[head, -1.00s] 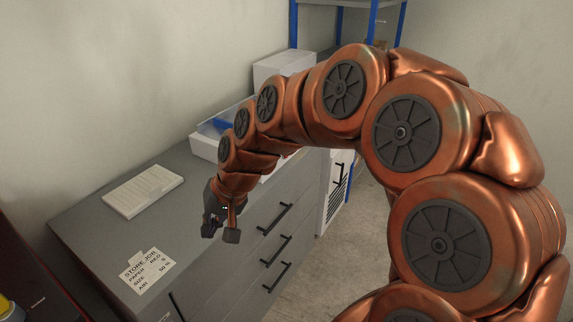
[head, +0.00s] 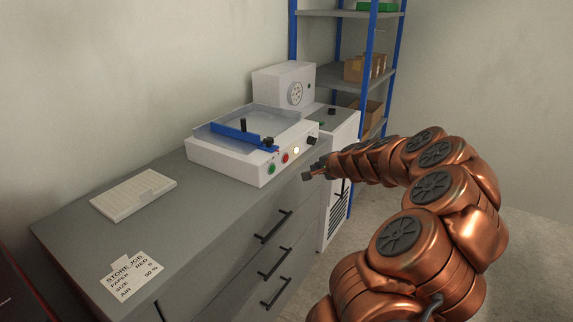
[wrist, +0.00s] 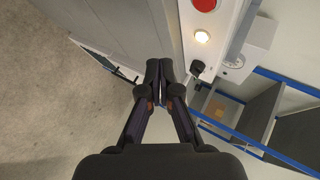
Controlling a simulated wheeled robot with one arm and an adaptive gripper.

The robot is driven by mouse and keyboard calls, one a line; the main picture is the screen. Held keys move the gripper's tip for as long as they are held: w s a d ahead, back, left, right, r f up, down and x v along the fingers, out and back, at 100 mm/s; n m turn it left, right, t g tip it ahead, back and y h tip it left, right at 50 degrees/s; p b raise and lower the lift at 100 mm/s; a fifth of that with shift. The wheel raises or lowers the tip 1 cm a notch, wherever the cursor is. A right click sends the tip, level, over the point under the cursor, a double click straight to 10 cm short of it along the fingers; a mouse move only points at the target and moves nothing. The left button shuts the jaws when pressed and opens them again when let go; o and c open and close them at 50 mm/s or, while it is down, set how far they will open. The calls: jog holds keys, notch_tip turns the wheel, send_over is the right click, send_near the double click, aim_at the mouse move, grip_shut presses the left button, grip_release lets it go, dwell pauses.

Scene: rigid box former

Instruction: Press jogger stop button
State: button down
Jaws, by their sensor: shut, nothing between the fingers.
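The jogger (head: 240,145) is a white box with a blue bar on its tray, standing on the grey counter in the head view. Its front panel has a green button (head: 271,168), a red button (head: 285,158), a lit pale lamp (head: 296,150) and a black knob (head: 312,140). The red button (wrist: 204,4) also shows at the top edge of the wrist view, with the lamp (wrist: 202,37) and the knob (wrist: 197,68) below it. My gripper (wrist: 159,65) is shut and empty. It is in front of the panel near the knob end, apart from the red button.
A grey cabinet (head: 215,235) with black handles carries the jogger. A white keyboard-like tray (head: 134,195) and a job card (head: 133,275) lie on its top. A white machine (head: 285,84) and blue-framed shelving (head: 345,75) stand behind. The floor at right is open.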

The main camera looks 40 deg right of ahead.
aim_at(286, 159)
jog(key=shift+s+d+f, duration=0.25)
jog(key=shift+d, duration=0.35)
jog(key=w+a+p, duration=0.1)
jog(key=w+a, duration=0.1)
jog(key=w, duration=0.6)
jog(key=shift+w+a+p, duration=0.25)
jog(key=shift+a+p, duration=0.05)
jog(key=shift+w+a, duration=0.1)
jog(key=shift+w, duration=0.1)
dwell(1.2)
jog(key=shift+w, duration=0.2)
jog(key=shift+w+a, duration=0.2)
jog(key=shift+w, duration=0.25)
dwell(0.8)
jog(key=shift+s, duration=0.15)
jog(key=shift+s+d, duration=0.25)
jog(key=shift+s, duration=0.45)
